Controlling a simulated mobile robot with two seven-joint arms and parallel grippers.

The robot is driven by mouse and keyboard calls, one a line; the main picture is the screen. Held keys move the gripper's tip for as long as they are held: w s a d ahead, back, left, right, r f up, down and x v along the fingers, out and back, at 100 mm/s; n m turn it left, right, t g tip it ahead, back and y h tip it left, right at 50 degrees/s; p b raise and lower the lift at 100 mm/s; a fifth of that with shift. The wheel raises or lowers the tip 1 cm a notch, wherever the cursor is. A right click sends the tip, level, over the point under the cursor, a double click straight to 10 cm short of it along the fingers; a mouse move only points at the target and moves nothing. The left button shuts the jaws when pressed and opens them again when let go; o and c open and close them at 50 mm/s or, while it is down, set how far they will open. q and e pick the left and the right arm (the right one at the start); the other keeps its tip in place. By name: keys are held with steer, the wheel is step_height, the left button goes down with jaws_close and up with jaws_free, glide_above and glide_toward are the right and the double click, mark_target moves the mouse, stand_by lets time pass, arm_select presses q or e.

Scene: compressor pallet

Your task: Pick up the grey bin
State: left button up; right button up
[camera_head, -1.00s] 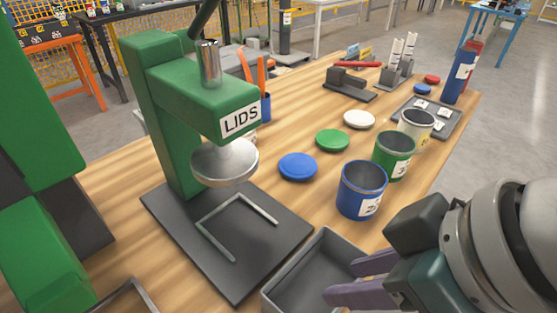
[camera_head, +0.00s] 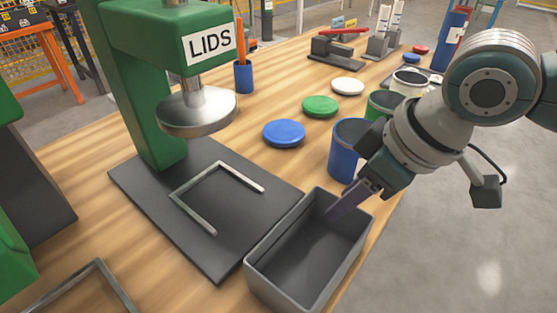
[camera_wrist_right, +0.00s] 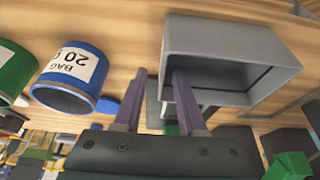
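The grey bin (camera_head: 262,282) is an open, empty rectangular box near the table's front edge, beside the press base. In the right wrist view the bin (camera_wrist_right: 215,38) is at upper right. The two purple fingers of my right gripper (camera_wrist_right: 158,74) are spread there with nothing held. The right finger overlaps the bin's near edge in the picture; I cannot tell if it touches. My left gripper is not in view.
The green LIDS press (camera_head: 160,40) stands left of the bin, on a dark base plate (camera_head: 150,185). A blue can (camera_head: 343,150) stands just behind the gripper, with green (camera_head: 380,103) and white (camera_head: 408,80) cans beyond. Several coloured lids lie on the wooden table.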

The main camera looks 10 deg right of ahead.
mark_target(321, 222)
steer(key=b+x, duration=0.1)
steer(key=x, duration=0.3)
steer(key=shift+f, duration=0.35)
steer(key=shift+c, duration=0.2)
jaws_close()
stand_by(0.8)
